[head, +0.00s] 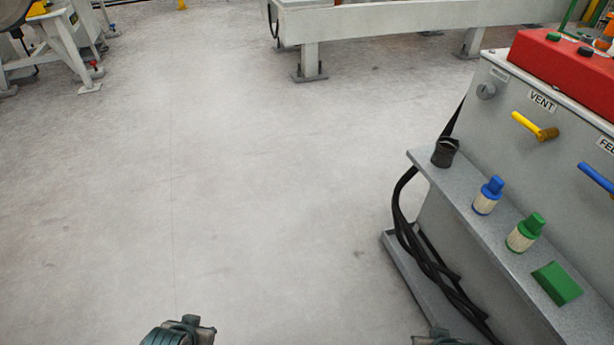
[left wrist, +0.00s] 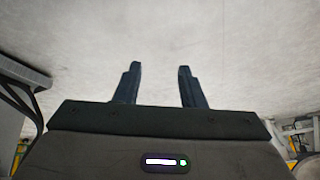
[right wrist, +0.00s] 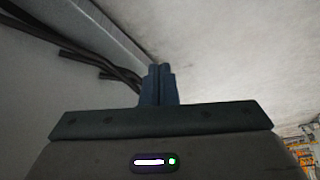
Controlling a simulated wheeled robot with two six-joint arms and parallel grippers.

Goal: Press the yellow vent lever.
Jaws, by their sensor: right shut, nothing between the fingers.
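The yellow vent lever (head: 535,126) sticks out from the sloped grey face of the console at the right of the head view, just below a label reading VENT. Its free end points up and to the left. My left gripper (left wrist: 158,85) is open and empty over the floor. My right gripper (right wrist: 159,72) is shut with nothing between its fingers, low beside the console base and its black cables. In the head view only parts of my arms show at the bottom edge, well away from the lever.
The console shelf (head: 455,183) holds a black cup (head: 445,152), a blue-capped bottle (head: 487,195), a green-capped bottle (head: 525,232) and a green block (head: 557,283). A blue lever (head: 596,177) sits right of the yellow one. Black cables (head: 425,255) hang below. Open floor lies left.

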